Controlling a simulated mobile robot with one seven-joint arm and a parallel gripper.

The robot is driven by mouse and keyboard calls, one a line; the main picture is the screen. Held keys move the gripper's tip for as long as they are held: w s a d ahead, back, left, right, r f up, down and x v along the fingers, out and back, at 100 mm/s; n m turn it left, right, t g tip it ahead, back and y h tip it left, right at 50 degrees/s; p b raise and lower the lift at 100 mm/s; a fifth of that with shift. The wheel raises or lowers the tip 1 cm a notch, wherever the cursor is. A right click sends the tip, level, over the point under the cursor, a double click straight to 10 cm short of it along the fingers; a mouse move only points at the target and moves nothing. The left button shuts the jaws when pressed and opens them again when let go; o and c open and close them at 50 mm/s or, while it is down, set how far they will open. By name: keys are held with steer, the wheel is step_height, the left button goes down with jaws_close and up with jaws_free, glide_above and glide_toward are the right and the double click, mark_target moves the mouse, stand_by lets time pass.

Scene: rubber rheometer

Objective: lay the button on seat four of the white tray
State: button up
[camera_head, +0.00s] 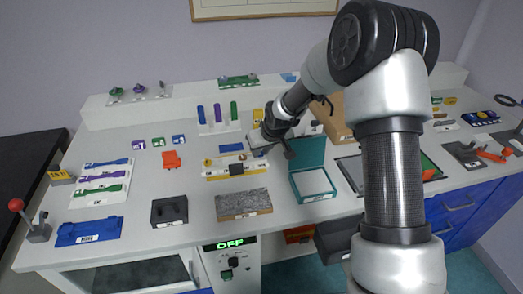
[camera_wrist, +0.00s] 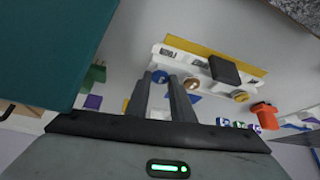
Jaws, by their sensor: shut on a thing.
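My gripper (camera_wrist: 164,80) points down at the bench. In the head view my gripper (camera_head: 288,152) is near the teal box, right of the white tray, and the held piece cannot be made out. The white tray (camera_wrist: 208,66) lies just beyond the fingertips, with labels, a yellow strip and a dark block (camera_wrist: 224,70) on it. Seat numbers are too small to read.
An open teal box (camera_head: 311,184) stands right of the tray and fills the upper left of the wrist view (camera_wrist: 45,50). A grey speckled block (camera_head: 243,204) lies in front. An orange piece (camera_head: 172,160) and a rack of coloured cylinders (camera_head: 218,124) stand nearby.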

steer(key=shift+f, duration=0.35)
steer(key=o, duration=1)
steer(key=shift+r, duration=0.1)
steer(key=p+v, duration=0.1)
steer(key=v, duration=1.6)
steer(key=shift+s+r, duration=0.1)
steer(key=shift+r, duration=0.1)
steer(key=s+d+r+m+p, duration=0.1)
steer(key=s+d+r+p, duration=0.1)
steer(key=s+r, duration=0.4)
steer(key=s+d+r+m+h+p, duration=0.1)
steer(key=s+d+r+m+p, duration=0.1)
steer(key=s+r, duration=0.5)
steer(key=s+d+r+m+h+p, duration=0.1)
steer(key=s+d+r+p, duration=0.3)
steer(key=s, duration=1.1)
steer(key=shift+s+d+r+m, duration=0.15)
steer(key=shift+d+r, duration=0.15)
steer(key=shift+r, duration=0.4)
steer(key=shift+d+r+m, duration=0.15)
steer(key=shift+d+r, duration=0.15)
steer(key=shift+r, duration=0.4)
